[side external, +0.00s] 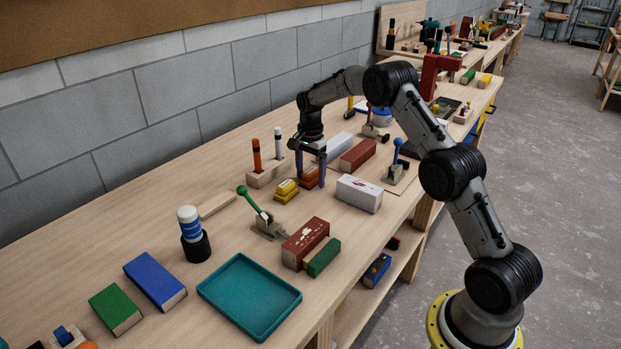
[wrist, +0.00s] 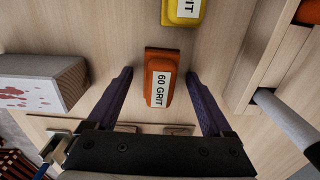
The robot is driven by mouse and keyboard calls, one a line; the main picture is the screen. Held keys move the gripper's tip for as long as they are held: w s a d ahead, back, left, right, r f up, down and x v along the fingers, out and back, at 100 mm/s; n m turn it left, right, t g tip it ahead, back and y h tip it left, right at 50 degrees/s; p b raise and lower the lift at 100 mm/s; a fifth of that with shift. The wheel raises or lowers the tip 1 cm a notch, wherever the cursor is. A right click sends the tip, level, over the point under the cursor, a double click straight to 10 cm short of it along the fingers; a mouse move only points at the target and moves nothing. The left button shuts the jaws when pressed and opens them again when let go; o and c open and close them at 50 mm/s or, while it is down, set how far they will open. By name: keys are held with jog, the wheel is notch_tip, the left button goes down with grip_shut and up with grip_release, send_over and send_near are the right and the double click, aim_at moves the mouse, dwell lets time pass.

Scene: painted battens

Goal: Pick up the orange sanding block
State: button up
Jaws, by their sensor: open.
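The orange sanding block (wrist: 157,77) lies flat on the bench, with a white label reading 60 GRIT. In the side external view the orange sanding block (side external: 309,176) is partly hidden by my gripper's fingers. My gripper (wrist: 164,80) is open, pointing down, with one purple finger on each side of the block and a visible gap to each. In the side external view my gripper (side external: 312,185) is low over the bench at the block. Nothing is held.
A yellow sanding block (side external: 286,190) lies just left of the orange one. A wooden rack with orange and white markers (side external: 257,155) stands behind. White-and-red (side external: 359,193) and dark red (side external: 358,155) battens lie to the right. A teal tray (side external: 212,290) and a green-handled clamp (side external: 252,202) are nearer the front.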

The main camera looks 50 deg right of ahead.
grip_shut()
dwell(0.3)
jog(key=shift+r, duration=0.15)
jog(key=shift+r, duration=0.55)
jog(key=s+a+r, duration=0.5)
jog(key=s+r, duration=0.6)
jog(key=s, duration=0.2)
jog(key=shift+r, duration=0.35)
